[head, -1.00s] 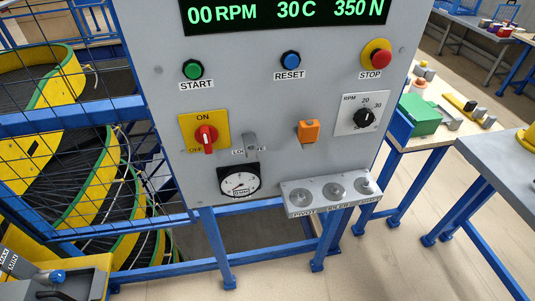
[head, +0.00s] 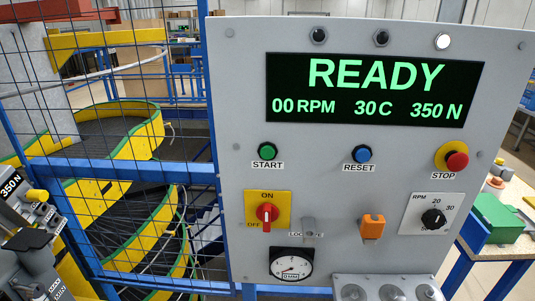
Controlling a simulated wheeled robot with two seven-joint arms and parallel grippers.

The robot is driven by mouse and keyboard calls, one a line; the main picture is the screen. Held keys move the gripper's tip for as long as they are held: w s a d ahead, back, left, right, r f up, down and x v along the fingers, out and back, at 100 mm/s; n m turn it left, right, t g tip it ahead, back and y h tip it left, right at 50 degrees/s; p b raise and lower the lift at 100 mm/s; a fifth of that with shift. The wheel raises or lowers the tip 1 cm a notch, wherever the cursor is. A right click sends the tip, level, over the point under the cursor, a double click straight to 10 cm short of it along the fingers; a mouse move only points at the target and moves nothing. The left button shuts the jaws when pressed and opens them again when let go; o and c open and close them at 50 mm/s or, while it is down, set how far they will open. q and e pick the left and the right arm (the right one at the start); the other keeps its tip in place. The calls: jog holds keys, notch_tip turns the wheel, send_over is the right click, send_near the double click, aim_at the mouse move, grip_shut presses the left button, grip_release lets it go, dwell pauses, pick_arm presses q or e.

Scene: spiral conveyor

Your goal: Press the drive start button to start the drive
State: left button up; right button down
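The green START button (head: 267,151) is on the left of the grey control panel (head: 235,90), above its START label. The display (head: 375,90) above it reads READY, 00 RPM, 30 C and 350 N in green. A red rotary switch (head: 267,214) on a yellow ON/OFF plate is below the button, its handle roughly upright. Neither of my grippers is in view, and nothing covers the START button.
A blue RESET button (head: 363,154) and red STOP button (head: 456,160) share the button row. A blue mesh fence (head: 120,172) and yellow spiral conveyor (head: 140,130) stand left. A green box (head: 497,217) is at right.

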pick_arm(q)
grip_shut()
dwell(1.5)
